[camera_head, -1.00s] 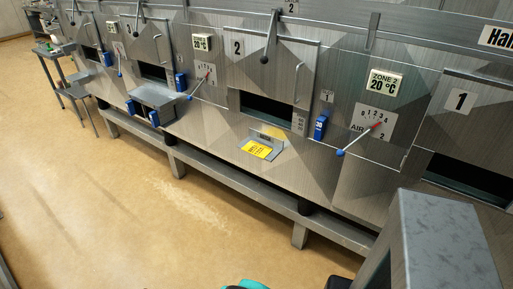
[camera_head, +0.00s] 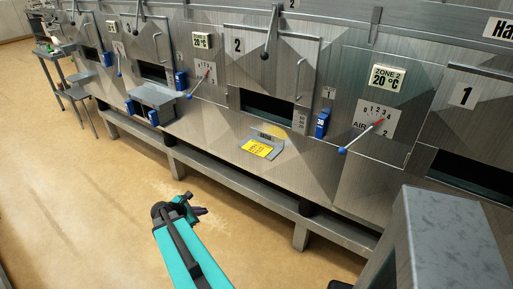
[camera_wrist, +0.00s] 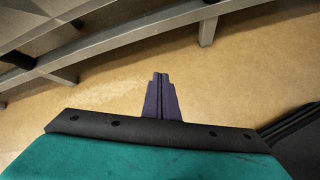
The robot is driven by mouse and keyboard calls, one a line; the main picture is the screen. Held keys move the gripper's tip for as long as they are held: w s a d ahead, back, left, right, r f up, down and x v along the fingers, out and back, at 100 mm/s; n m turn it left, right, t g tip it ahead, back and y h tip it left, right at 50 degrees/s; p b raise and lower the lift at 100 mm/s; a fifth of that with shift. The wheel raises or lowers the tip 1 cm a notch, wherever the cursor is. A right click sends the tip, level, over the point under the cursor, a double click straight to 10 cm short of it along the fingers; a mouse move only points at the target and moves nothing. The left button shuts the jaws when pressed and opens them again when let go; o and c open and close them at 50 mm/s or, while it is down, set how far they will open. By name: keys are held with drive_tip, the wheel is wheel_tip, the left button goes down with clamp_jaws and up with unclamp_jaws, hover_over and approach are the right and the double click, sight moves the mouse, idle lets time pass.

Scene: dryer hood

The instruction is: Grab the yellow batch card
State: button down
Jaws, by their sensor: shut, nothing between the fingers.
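The yellow batch card (camera_head: 256,149) lies on a small tilted metal holder (camera_head: 272,144) on the dryer front, below the slot of door 2. My gripper (camera_head: 203,211) is in front of the dryer, lower and to the left of the card, above the floor and well apart from it. In the wrist view the dark fingers of my gripper (camera_wrist: 160,76) are shut together with nothing between them. The card does not show in the wrist view.
A long metal rail (camera_head: 232,178) runs along the dryer's base on short legs. Blue-handled levers and blue tags, such as the tag (camera_head: 322,124), stick out around the card. A grey-topped metal block (camera_head: 446,235) stands at the lower right. The floor is open at left.

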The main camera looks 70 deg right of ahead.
drive_tip(key=s+d+r+n+h, duration=0.2)
drive_tip(key=s+d+r+h, duration=0.15)
drive_tip(key=d+r, duration=0.65)
drive_tip(key=n+g+h+b, duration=0.1)
drive_tip(key=n+g+b, duration=0.1)
drive_tip(key=n, duration=0.1)
approach(256, 148)
drive_tip(key=a, duration=0.3)
drive_tip(key=shift+w+d+f, duration=0.1)
drive_tip(key=shift+d+f, duration=0.05)
drive_tip(key=shift+d+p, duration=0.1)
drive_tip(key=shift+p, duration=0.2)
drive_tip(key=s+d+p, duration=0.1)
drive_tip(key=d, duration=0.2)
drive_tip(key=s+d+p, duration=0.1)
drive_tip(key=d, duration=0.3)
drive_tip(key=s+d+p, duration=0.1)
drive_tip(key=d, duration=0.3)
drive_tip(key=shift+d, duration=0.25)
drive_tip(key=shift+f+p, duration=0.4)
drive_tip(key=shift+f, duration=0.05)
drive_tip(key=shift+a+f+b, duration=0.15)
drive_tip(key=shift+f+b, duration=0.2)
drive_tip(key=shift+f, duration=0.1)
